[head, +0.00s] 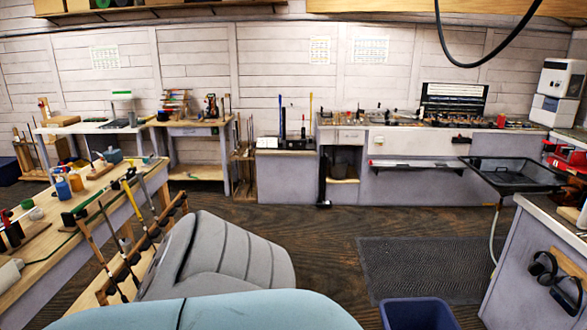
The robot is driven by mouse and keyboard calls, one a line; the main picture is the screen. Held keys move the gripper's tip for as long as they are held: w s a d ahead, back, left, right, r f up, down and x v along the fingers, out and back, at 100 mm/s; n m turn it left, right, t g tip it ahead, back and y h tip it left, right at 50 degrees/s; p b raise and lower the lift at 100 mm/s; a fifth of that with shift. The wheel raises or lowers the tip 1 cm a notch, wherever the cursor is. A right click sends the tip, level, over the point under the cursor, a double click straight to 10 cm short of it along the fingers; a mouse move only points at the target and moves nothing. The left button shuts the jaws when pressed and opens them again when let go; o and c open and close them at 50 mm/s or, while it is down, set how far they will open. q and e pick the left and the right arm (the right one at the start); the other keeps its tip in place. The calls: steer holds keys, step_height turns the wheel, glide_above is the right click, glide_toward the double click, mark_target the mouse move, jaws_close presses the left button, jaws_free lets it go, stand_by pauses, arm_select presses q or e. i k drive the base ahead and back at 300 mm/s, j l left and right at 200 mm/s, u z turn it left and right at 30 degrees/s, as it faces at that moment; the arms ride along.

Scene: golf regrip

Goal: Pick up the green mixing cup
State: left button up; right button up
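On the wooden workbench (95,205) at the left, a small green round item (27,204) stands near a paler grey-green one (37,214). They are too small to tell for sure which is the green mixing cup, or whether either is. Neither of my grippers is in view, and nothing is seen being held.
Several golf clubs (118,215) lean along the bench's right edge. A black mat (425,268) lies on the floor, with a blue bin (417,313) in front.

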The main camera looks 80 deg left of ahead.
mark_target(28, 204)
steer(key=u, duration=4.15)
steer(key=i+j+u, duration=1.1)
steer(key=i+u, duration=0.15)
steer(key=i, duration=0.35)
steer(key=i+u, duration=0.35)
steer(key=i, duration=0.4)
steer(key=i+z, duration=0.15)
steer(key=i, duration=0.65)
steer(key=i+z, duration=0.2)
steer(key=i, duration=0.65)
steer(key=j, duration=0.1)
